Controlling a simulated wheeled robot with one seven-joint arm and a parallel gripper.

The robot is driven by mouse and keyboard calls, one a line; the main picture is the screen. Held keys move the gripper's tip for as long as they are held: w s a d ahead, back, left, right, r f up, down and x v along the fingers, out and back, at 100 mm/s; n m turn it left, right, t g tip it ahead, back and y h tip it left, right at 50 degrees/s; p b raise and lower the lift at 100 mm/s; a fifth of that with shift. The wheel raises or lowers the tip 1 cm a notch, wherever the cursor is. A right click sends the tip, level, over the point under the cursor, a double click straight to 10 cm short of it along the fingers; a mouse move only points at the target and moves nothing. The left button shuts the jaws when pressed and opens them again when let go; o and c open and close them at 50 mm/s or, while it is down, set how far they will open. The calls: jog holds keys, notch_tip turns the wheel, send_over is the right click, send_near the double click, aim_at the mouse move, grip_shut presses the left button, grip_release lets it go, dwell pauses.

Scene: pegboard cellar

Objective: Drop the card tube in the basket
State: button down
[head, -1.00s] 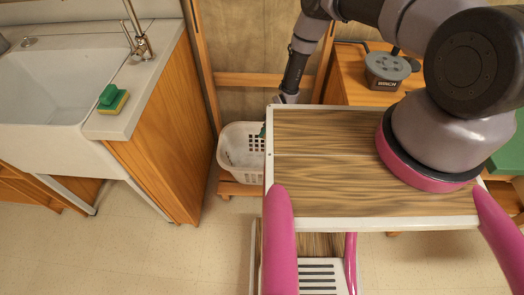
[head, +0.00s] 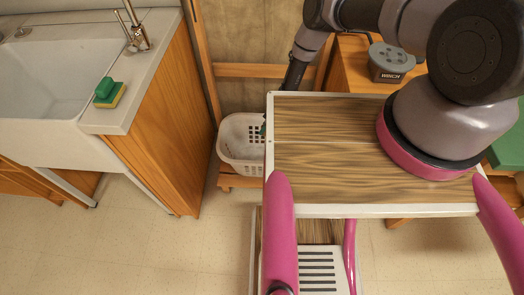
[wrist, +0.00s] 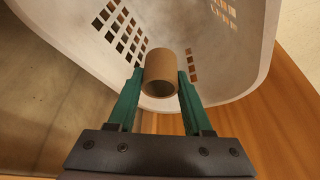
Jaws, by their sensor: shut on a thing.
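The brown card tube (wrist: 160,72) is held between the two green fingers of my gripper (wrist: 161,82) in the wrist view. My gripper is shut on it, with the tube's open end facing the camera. The white basket (wrist: 85,30) has slotted walls and lies around and beyond the tube in that view. The tube appears over the basket's opening near its rim; I cannot tell how deep it is. In the head view the basket (head: 236,143) stands beyond my tray's left edge. There, the tube is hidden and only a bit of green finger shows at the basket's right side.
The basket rests on a low wooden shelf (head: 229,181) against the back wall. A sink (head: 55,75) in a wooden cabinet stands at left, with a green and yellow sponge (head: 109,93) on its edge. A grey device (head: 390,62) sits on the wooden bench at right.

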jog(key=shift+c, duration=1.2)
grip_release()
jog(key=v, duration=1)
jog(key=shift+r, duration=0.35)
jog(key=shift+s+d, duration=0.1)
jog(key=shift+s, duration=0.05)
